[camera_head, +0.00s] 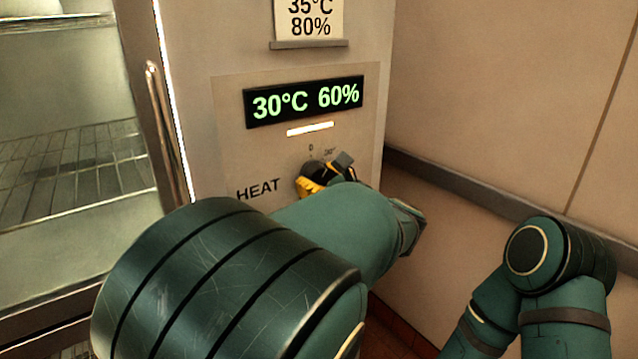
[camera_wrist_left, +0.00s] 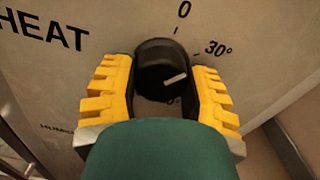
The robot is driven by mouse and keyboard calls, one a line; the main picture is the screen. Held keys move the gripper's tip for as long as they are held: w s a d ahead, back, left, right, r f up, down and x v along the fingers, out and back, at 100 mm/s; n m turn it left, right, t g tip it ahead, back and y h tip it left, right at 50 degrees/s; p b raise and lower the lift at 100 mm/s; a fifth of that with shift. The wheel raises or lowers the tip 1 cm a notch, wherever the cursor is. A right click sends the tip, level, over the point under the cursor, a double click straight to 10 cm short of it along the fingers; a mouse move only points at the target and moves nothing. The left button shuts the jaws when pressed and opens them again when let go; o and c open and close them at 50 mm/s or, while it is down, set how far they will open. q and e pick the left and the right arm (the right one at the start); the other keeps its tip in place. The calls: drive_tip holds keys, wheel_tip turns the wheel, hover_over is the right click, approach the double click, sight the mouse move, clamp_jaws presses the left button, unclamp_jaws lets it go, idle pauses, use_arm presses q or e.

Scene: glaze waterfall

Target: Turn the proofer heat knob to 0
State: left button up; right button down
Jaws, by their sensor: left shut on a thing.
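The black heat knob (camera_wrist_left: 158,60) sits on the proofer's front panel, right of the word HEAT. In the left wrist view, the two yellow ridged fingers of my left gripper (camera_wrist_left: 161,92) stand on either side of it and are shut on it. A white pointer mark (camera_wrist_left: 175,78) on the knob points right and slightly up, clockwise of the 0 and near the 30° side. In the head view, the knob (camera_head: 313,168) is partly covered by my left gripper (camera_head: 325,178). My right gripper is out of the picture.
A green-lit display (camera_head: 305,101) above the knob reads 30°C 60%. A card (camera_head: 309,18) above it reads 35°C 80%. A vertical door handle (camera_head: 165,130) and an open shelf compartment (camera_head: 70,160) lie left. A wall with a dark rail (camera_head: 470,195) stands right.

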use_arm(q)
drive_tip(key=n+b, duration=0.3)
drive_tip(key=n, duration=0.1)
drive_tip(key=shift+a+f+b, duration=0.1)
drive_tip(key=shift+f+b, duration=0.05)
drive_tip(key=shift+b, duration=0.2)
drive_tip(key=shift+r+n+b, duration=0.2)
drive_tip(key=shift+n+b, duration=1.3)
drive_tip(key=shift+n, duration=0.4)
drive_tip(key=o, duration=1.2)
drive_tip(key=shift+w, duration=0.15)
drive_tip(key=shift+o, duration=0.2)
drive_tip(key=v, duration=1.2)
